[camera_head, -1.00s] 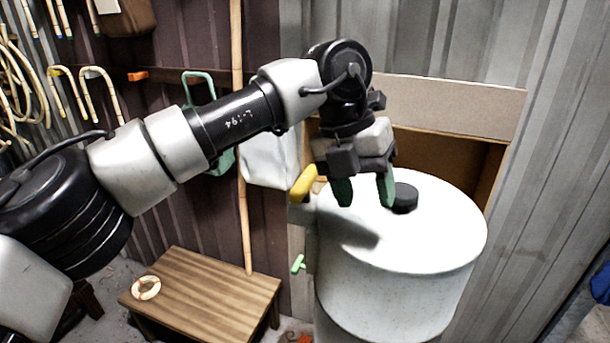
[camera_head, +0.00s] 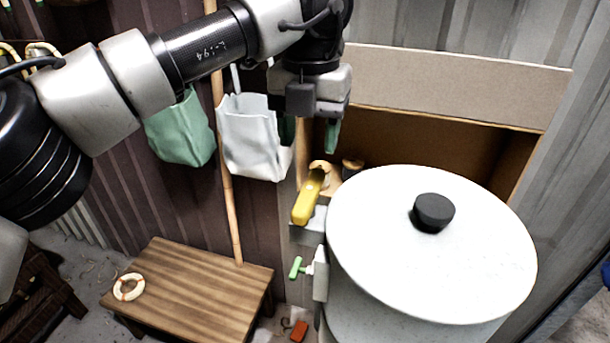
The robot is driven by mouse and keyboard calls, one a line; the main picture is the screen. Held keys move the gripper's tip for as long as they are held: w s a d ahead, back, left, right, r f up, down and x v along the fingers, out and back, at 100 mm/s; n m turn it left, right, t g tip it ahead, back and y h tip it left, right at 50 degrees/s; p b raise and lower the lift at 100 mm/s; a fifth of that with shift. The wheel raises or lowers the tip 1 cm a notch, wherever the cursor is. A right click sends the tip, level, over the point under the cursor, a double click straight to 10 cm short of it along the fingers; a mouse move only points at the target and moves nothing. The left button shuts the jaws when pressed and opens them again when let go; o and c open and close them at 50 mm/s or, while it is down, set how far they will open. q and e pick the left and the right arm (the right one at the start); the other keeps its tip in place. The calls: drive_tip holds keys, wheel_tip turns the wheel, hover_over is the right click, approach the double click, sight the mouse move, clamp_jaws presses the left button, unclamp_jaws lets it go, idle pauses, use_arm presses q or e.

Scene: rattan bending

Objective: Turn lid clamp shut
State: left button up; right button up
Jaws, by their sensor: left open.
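A white drum (camera_head: 350,322) with a round white lid (camera_head: 440,272) and black knob (camera_head: 434,212) stands at the right. A small green handle (camera_head: 297,268) sticks out left from a pale bracket (camera_head: 320,272) on the drum's side. It looks like the lid clamp; I cannot tell whether it is shut. A yellow handle (camera_head: 309,198) sits tilted above it on a grey block. My left gripper (camera_head: 310,134) is open and empty, fingers down, above the yellow handle and apart from the drum. Its left finger is partly hidden. My right gripper is not in view.
A wooden bench (camera_head: 195,292) with a cream ring (camera_head: 128,287) stands lower left. Green (camera_head: 180,132) and white (camera_head: 250,138) bags and a bamboo pole (camera_head: 228,190) are against the wall. An open brown box (camera_head: 450,92) is behind the drum. An orange piece (camera_head: 299,331) lies low.

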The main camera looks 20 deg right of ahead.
sight(309, 188)
use_arm(q)
wheel_tip(309, 188, down, 8)
drive_tip(key=shift+s+f+p, duration=0.15)
drive_tip(key=shift+p, duration=0.8)
drive_tip(key=shift+s+f, duration=0.15)
drive_tip(key=shift+f, duration=0.2)
drive_tip(key=shift+c, duration=0.3)
drive_tip(key=c, duration=0.9)
drive_tip(key=shift+o, duration=0.2)
